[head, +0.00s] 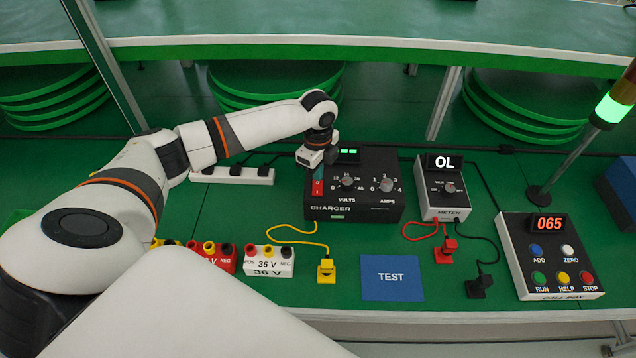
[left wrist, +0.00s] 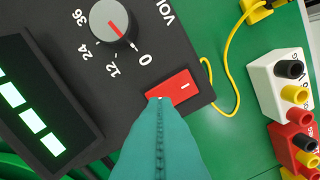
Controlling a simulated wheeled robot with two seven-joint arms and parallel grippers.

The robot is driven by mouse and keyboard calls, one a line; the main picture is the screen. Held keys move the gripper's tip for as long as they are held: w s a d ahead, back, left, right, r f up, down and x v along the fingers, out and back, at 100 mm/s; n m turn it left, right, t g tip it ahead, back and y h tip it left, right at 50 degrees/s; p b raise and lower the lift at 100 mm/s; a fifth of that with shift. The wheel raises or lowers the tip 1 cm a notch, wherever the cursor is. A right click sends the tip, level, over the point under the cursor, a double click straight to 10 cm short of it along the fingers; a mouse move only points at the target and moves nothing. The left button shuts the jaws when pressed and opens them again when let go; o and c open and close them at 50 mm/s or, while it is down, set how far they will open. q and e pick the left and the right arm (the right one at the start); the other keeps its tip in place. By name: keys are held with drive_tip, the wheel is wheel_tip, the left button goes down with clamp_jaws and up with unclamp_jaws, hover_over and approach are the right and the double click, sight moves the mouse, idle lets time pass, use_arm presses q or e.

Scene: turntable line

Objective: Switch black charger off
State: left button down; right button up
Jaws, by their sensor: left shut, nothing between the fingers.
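The black charger (head: 375,208) stands on the green bench in the head view, with VOLTS and AMPS knobs. Its red rocker switch (head: 318,187) is at the front left of its top. In the left wrist view the red switch (left wrist: 173,87) shows a white line mark on its right part. The charger display (left wrist: 42,118) shows lit green bars. My left gripper (head: 318,172) is shut and empty, pointing down over the switch. Its teal fingertips (left wrist: 160,102) are at the switch's left edge and cover part of it; I cannot tell whether they touch.
To the right are a meter (head: 442,207) reading OL and a call box (head: 552,284) showing 065. In front are 36 V blocks (head: 268,266), a yellow plug (head: 326,271) with its cable, and a blue TEST mat (head: 392,278). A white power strip (head: 235,175) is to the left.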

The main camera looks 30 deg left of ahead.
sight(318, 183)
use_arm(q)
drive_tip(key=shift+f+b, duration=0.4)
drive_tip(key=shift+f, duration=0.55)
idle(0.7)
wheel_tip(318, 183, up, 7)
drive_tip(key=p, duration=0.8)
drive_tip(key=shift+r, duration=0.1)
idle(0.4)
